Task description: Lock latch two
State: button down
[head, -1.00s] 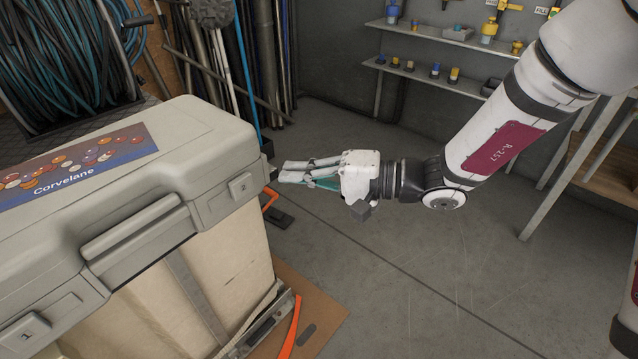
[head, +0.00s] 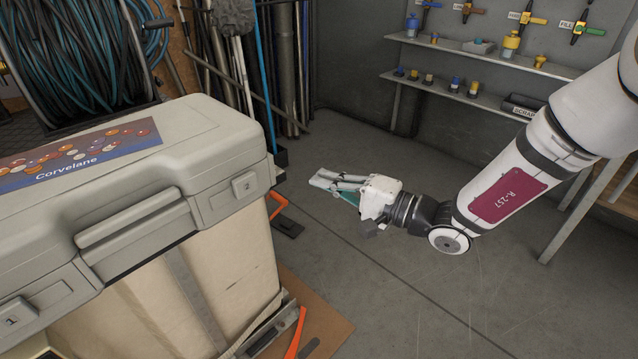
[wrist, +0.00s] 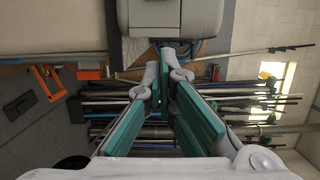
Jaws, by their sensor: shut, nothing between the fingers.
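The case (head: 190,130) has a grey lid with a "Corvelane" label. My gripper (head: 318,180) is right of the case, apart from it and from the latch, with its fingers pointing left. The fingers are shut and empty. In the wrist view my gripper (wrist: 168,70) points toward a grey case end (wrist: 170,18) at the top; the number 2 is not visible there.
Latch one (head: 15,316) is on the case's left front. A handle (head: 128,218) sits between the latches. An orange-handled tool (head: 278,205) lies on the floor right of the case. Shelves (head: 480,65) stand at the back. The floor (head: 400,300) before my arm is clear.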

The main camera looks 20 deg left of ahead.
aim_at(262, 174)
jog(key=a, duration=0.3)
jog(key=s+a+b, duration=0.1)
jog(key=a, duration=0.2)
jog(key=a+b, duration=0.1)
jog(key=a, duration=0.1)
jog(key=shift+s+a, duration=0.2)
jog(key=shift+a, duration=0.2)
jog(key=shift+s+a+b, duration=0.2)
jog(key=shift+s+b, duration=0.15)
jog(key=shift+s, duration=0.25)
